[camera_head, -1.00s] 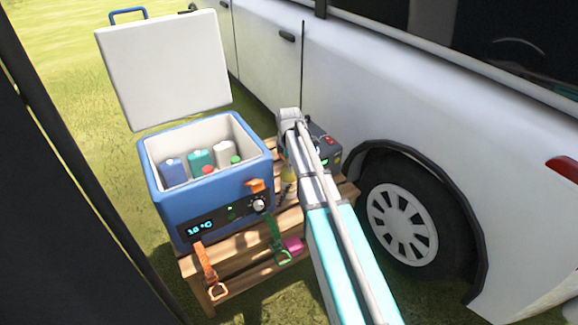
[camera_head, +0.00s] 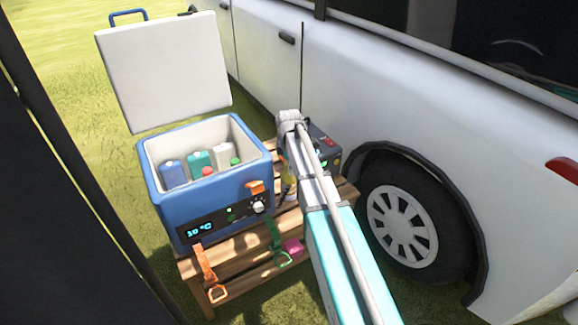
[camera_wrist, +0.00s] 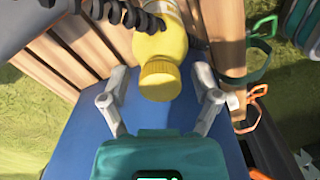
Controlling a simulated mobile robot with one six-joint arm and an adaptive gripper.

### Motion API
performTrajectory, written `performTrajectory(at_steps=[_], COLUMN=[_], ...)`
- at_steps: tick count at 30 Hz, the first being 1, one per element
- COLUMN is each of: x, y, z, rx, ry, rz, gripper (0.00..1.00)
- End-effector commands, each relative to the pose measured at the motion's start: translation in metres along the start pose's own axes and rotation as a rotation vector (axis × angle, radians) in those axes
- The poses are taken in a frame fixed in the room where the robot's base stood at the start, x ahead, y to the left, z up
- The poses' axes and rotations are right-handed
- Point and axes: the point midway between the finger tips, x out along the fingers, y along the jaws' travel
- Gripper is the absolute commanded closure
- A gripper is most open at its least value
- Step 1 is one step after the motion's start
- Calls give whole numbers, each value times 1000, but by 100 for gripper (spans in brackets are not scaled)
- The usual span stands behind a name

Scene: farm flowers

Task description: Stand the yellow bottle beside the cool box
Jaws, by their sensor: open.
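The yellow bottle (camera_wrist: 160,45) with its yellow cap (camera_wrist: 160,80) lies between the fingers of my gripper (camera_wrist: 160,88) in the wrist view. The fingers are apart, one on each side, with gaps to the cap. In the head view only a sliver of the bottle (camera_head: 289,187) shows beside my arm, close to the right side of the blue cool box (camera_head: 212,212). It appears to stand on the wooden bench (camera_head: 245,240); its base is hidden. My gripper is mostly hidden behind my arm there. The cool box's white lid (camera_head: 165,65) is open.
Several containers stand inside the cool box. A dark device (camera_head: 327,148) sits behind my arm on the bench. Orange (camera_head: 206,265) and green (camera_head: 274,240) straps hang at the front. A pink item (camera_head: 293,246) is nearby. The white vehicle (camera_head: 400,95) borders the right.

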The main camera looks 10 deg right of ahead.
Motion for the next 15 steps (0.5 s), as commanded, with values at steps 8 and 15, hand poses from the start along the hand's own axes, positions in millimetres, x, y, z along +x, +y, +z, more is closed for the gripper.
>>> performTrajectory(at_steps=[8,15], x=[-10,-29], y=[0,0], z=[0,0], rx=[0,0], ry=[0,0], rz=[0,0], gripper=[20,20])
